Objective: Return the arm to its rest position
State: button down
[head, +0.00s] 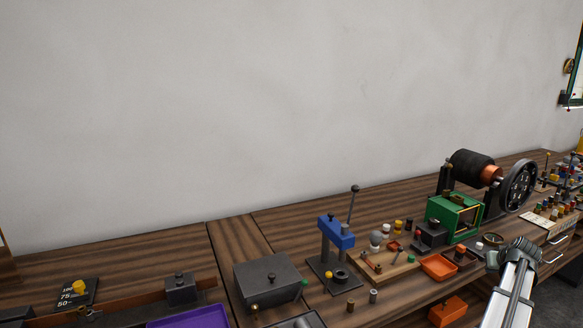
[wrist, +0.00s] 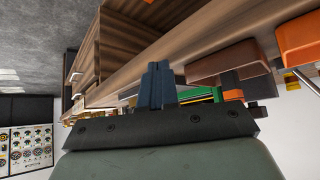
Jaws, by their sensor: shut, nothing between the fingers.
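My gripper (wrist: 159,68) shows in the wrist view with its two dark blue fingers pressed together and nothing between them. The bench's wooden edge (wrist: 200,38) runs behind the fingertips. I cannot tell how far the fingers are from it. In the head view a white and grey part of my arm (head: 513,285) rises at the lower right, in front of the bench. My fingers cannot be made out in the head view.
The bench (head: 235,238) holds a blue press (head: 336,233), a dark lidded box (head: 268,278), a green housing (head: 452,215) and a dynamo with a wheel (head: 518,186). An orange tray (head: 439,266) lies near my arm. Another orange bin (head: 447,311) is at the front.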

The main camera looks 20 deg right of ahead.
jog(key=w+a+f+n+g+y, duration=0.15)
jog(key=a+f+y, duration=0.25)
jog(key=a+f, duration=1.8)
jog(key=a+f+n+g+y, duration=0.2)
jog(key=a+f+y, duration=0.1)
jog(key=a+f, duration=1.8)
jog(key=s+a+f+n+g+y, duration=0.1)
jog(key=s+a+f+g, duration=0.2)
jog(key=a, duration=0.6)
jog(key=s+a+f+y, duration=0.1)
jog(key=s+a+f, duration=0.2)
jog(key=a+f, duration=0.5)
jog(key=s+a+r+n+g+h, duration=0.1)
jog(key=s+a+r+g+h, duration=0.1)
jog(key=s+a, duration=0.4)
jog(key=s+a+r+n+g+h, duration=0.2)
jog(key=s+a+r+g, duration=0.2)
jog(key=a, duration=0.3)
jog(key=shift+s+a, duration=0.4)
jog(key=shift+s, duration=0.45)
jog(key=shift+n+g, duration=0.25)
